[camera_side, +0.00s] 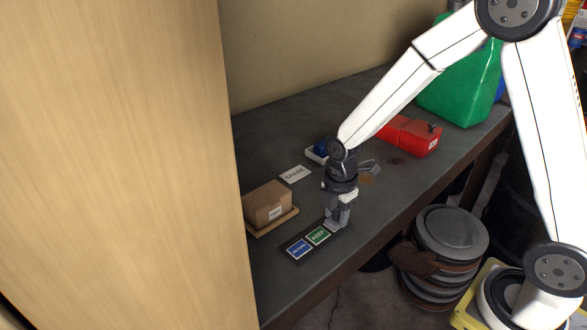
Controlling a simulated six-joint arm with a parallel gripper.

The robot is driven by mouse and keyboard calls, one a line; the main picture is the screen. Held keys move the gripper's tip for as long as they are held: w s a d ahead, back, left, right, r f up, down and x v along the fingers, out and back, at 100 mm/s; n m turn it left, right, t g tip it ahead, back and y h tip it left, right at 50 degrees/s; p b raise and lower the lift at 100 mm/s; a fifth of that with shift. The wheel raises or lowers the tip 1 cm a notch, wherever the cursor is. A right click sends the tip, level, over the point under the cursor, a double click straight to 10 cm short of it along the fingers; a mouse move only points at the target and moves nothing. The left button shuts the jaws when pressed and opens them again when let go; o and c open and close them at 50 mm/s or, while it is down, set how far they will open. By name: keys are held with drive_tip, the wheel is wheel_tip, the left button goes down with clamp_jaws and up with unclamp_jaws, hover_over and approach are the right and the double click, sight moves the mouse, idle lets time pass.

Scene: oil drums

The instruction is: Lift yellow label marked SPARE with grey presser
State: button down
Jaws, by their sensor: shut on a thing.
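My gripper (340,208) points down over the right end of a dark strip (285,247) on the bench. It is shut on a small pale-grey piece, which looks like the grey presser (335,225). The presser is low at the strip's end; I cannot tell whether it touches. The strip carries a blue label (299,249) and a green label marked KEEP (318,236). No yellow label shows; the spot under the presser is hidden. A white card marked SPARE (295,174) lies flat farther back on the bench.
A cardboard box (268,203) sits on a wooden tray (278,221) left of my gripper. A blue item (320,146) in a white holder, a red can (415,136) and a green canister (468,95) stand behind. A wooden panel (120,160) blocks the left. Drums (450,235) stand below the bench.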

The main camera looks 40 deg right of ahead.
drive_tip(key=shift+r, duration=3.45)
